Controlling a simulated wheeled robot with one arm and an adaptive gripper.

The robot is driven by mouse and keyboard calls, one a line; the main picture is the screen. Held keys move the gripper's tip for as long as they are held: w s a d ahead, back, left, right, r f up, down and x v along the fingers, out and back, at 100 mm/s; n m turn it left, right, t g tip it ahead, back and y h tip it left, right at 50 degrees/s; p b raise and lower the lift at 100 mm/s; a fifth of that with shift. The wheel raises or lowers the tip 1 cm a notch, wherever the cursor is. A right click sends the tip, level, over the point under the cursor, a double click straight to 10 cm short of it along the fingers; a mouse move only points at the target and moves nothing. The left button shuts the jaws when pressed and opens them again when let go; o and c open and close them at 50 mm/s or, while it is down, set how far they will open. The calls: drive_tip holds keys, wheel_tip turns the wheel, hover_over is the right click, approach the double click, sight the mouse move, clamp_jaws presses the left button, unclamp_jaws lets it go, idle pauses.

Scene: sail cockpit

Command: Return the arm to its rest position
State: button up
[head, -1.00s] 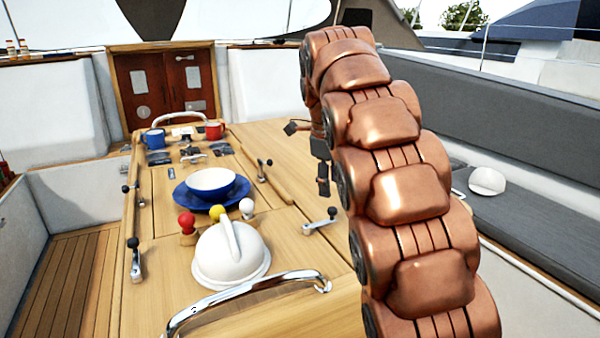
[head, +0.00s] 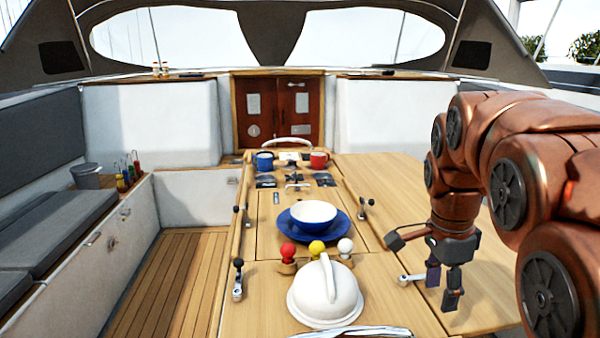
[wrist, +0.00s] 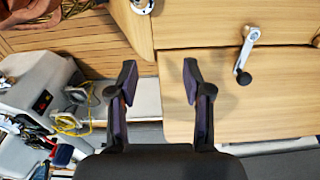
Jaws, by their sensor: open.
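My copper-coloured arm comes in from the right side of the head view and bends down at its end. My gripper (head: 443,290) hangs with its fingers pointing down over the right part of the wooden table (head: 385,185). In the wrist view my gripper (wrist: 158,82) shows two dark fingers spread apart with nothing between them. A crank handle with a black knob (wrist: 243,77) lies to the right of the fingers in the wrist view, apart from them.
A blue mug (head: 263,162) and a red mug (head: 319,160) are farther back. Wooden floor (head: 170,280) is free at left.

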drive_tip(key=s+a+f+n+p, duration=0.1)
drive_tip(key=s+a+f+n, duration=0.1)
drive_tip(key=s+n, duration=0.3)
drive_tip(key=s+a+f+n+g+p, duration=0.1)
drive_tip(key=s+a+f+n+p, duration=0.1)
drive_tip(key=s+n, duration=0.4)
drive_tip(key=s+a+f+n+g+y+p, duration=0.1)
drive_tip(key=s+f+n, duration=0.3)
drive_tip(key=s, duration=0.9)
drive_tip(key=shift+a+f+n+p, duration=0.2)
drive_tip(key=shift+a+n+p, duration=0.4)
drive_tip(key=shift+n, duration=0.4)
